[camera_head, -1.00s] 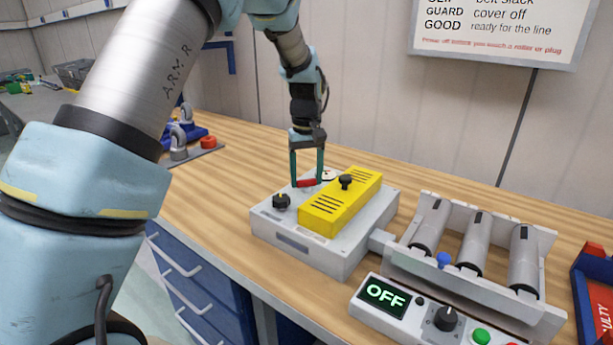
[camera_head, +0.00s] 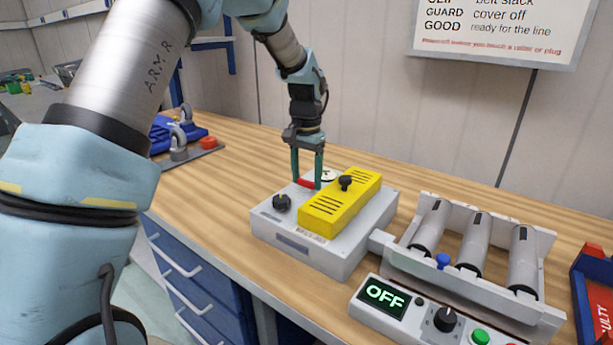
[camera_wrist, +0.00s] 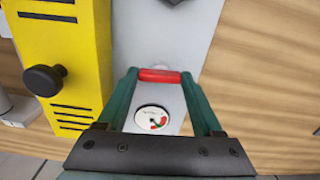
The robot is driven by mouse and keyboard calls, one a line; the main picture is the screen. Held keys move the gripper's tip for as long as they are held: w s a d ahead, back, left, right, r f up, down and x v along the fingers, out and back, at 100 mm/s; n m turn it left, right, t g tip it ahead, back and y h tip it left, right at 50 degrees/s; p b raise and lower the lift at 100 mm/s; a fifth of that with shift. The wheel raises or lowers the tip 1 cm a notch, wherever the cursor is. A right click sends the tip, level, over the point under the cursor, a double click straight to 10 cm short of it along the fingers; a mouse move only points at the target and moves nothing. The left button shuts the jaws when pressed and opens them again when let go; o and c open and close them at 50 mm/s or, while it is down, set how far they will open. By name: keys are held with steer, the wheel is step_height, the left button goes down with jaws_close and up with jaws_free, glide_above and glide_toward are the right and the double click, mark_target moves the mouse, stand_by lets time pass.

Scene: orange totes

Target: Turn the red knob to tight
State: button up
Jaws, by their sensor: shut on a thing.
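The red knob (camera_wrist: 159,75) is a short red bar on the grey box (camera_wrist: 165,30). My gripper (camera_head: 307,184) points down at the box from above, with its green fingers at the two ends of the knob, shut on it. The knob also shows between the fingertips in the head view (camera_head: 305,183). A round white gauge (camera_wrist: 152,119) with green and red marks and a dark needle sits beside the knob. In the head view, the gauge (camera_head: 328,174) is partly hidden by a finger. Its lettering is too small to read.
A yellow slotted cover (camera_head: 340,205) with a black knob (camera_head: 345,182) stands close beside the fingers. A black dial (camera_head: 281,202) is at the box's left. Rollers (camera_head: 474,243) and a panel reading OFF (camera_head: 385,296) are at right.

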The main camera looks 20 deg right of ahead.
mark_target(307, 180)
steer(key=shift+m, duration=0.5)
steer(key=o, duration=1.4)
steer(key=shift+c, duration=0.2)
step_height(307, 180, up, 11)
steer(key=b, duration=0.2)
steer(key=shift+f, duration=0.1)
